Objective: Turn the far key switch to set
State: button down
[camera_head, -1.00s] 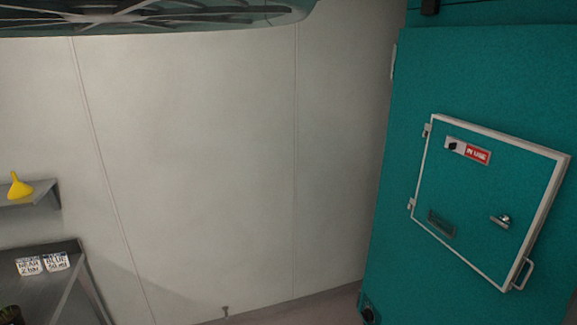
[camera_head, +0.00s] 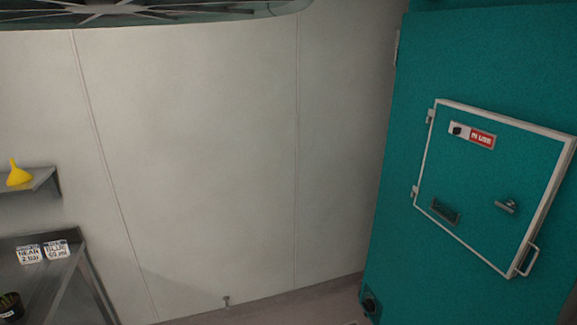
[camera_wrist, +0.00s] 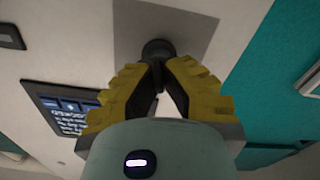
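In the wrist view, my gripper (camera_wrist: 158,69) has yellow ridged fingers that lean in towards each other at the tips. A dark round knob (camera_wrist: 157,47), possibly a key switch, is in line with the fingertips on a grey plate (camera_wrist: 190,28). A dark stem-like piece shows between the tips. I cannot tell whether the fingers touch or grip it. No label on the plate can be read. My gripper does not show in the head view.
A dark panel with a screen and keys (camera_wrist: 68,108) is left of my gripper. In the head view, a teal chamber door (camera_head: 410,70) has a white-framed hatch (camera_head: 432,150) marked IN USE. A shelf with a yellow funnel (camera_head: 18,176) and a bench (camera_head: 75,290) are at left.

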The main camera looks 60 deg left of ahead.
jog(key=f+m+b, duration=0.1)
jog(key=m+b, duration=0.1)
jog(key=b, duration=0.1)
jog(key=shift+d, duration=0.1)
jog(key=m+b, duration=0.2)
jog(key=b, duration=0.3)
jog(key=shift+r+m, duration=0.1)
jog(key=shift+m, duration=0.2)
jog(key=m+b, duration=0.2)
jog(key=b, duration=0.1)
jog(key=m+b, duration=0.3)
jog(key=shift+d+r, duration=0.1)
jog(key=shift+r, duration=0.1)
jog(key=shift+m, duration=0.3)
jog(key=c, duration=1.1)
grip_release()
jog(key=shift+r, duration=0.1)
jog(key=shift+c, duration=0.2)
notch_tip(320, 180, up, 10)
